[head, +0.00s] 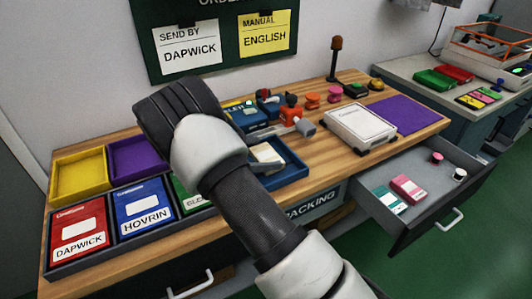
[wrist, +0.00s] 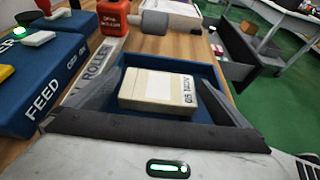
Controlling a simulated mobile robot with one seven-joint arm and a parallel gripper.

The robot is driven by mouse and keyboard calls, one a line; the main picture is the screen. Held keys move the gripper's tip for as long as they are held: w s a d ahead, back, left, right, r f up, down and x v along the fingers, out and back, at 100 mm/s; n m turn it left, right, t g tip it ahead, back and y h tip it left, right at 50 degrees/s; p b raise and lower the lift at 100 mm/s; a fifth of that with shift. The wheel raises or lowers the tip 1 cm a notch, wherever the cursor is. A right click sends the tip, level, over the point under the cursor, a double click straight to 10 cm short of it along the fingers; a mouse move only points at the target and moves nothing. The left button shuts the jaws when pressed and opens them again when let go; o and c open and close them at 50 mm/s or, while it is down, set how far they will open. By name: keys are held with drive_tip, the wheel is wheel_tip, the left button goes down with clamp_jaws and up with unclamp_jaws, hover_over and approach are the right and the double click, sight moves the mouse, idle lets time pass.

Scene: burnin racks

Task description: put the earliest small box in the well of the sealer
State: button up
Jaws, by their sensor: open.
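An open drawer (head: 430,178) at right holds a pink box (head: 407,188) and a teal-and-white box (head: 388,201). A white device (head: 361,124) and a purple mat (head: 405,114) lie at right on the bench. Labelled bins, including DAPWICK (head: 79,232), stand at left.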

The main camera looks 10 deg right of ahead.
drive_tip(key=p+v, duration=0.1)
drive_tip(key=v, duration=0.8)
drive_tip(key=shift+s+a, duration=0.1)
drive_tip(key=shift+a, duration=0.15)
drive_tip(key=shift+s+r, duration=0.1)
drive_tip(key=shift+r, duration=0.15)
drive_tip(key=s+d+r+m+g+y, duration=0.3)
drive_tip(key=s+d+r+m+y, duration=0.4)
drive_tip(key=s+d+r+m, duration=0.45)
drive_tip(key=s+r+m+t+y, duration=0.2)
drive_tip(key=s+r+m+y, duration=0.1)
drive_tip(key=s, duration=0.6)
drive_tip(key=s+a+r+m+t+y, duration=0.1)
drive_tip(key=s+r+m, duration=0.4)
drive_tip(key=s, duration=0.5)
drive_tip(key=shift+a+m+t+y, duration=0.2)
drive_tip(key=shift+m+t+y, duration=0.5)
drive_tip(key=shift+m+y, duration=0.3)
